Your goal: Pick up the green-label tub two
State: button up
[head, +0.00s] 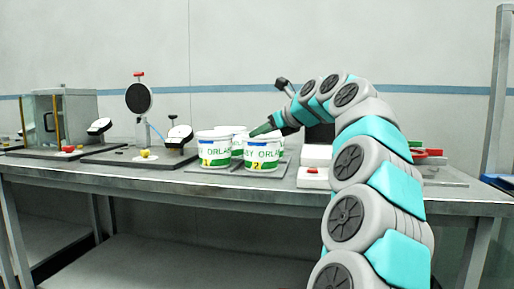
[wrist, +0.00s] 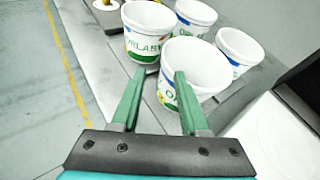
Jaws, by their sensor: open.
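Tub two (head: 262,156) is a white tub with a green label and a yellow patch marked 2, upright at the front right of a group of tubs. In the wrist view the nearest tub (wrist: 199,68) appears to be the same one. My gripper (wrist: 158,74) is open and empty. Its right finger overlaps this tub's left side in the picture; its left finger lies left of it, with a gap. I cannot tell whether the right finger touches. In the head view my gripper (head: 262,129) is just above the tub's rim, at its back left.
A similar tub (head: 213,152) with a yellow patch stands close on the left; other tubs stand behind. A plate (head: 192,165) lies under the tubs. A white device with a red button (head: 313,178) is close on the right. Instruments (head: 139,98) and a glass cabinet (head: 62,120) stand left.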

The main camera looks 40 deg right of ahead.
aim_at(248, 141)
jog(key=shift+d+r+x, duration=0.15)
jog(key=shift+x, duration=2)
jog(key=shift+d+r+x, duration=0.1)
jog(key=shift+r+x, duration=0.05)
jog(key=shift+x, duration=1.95)
jog(key=shift+w, duration=0.15)
jog(key=shift+c, duration=0.2)
grip_shut()
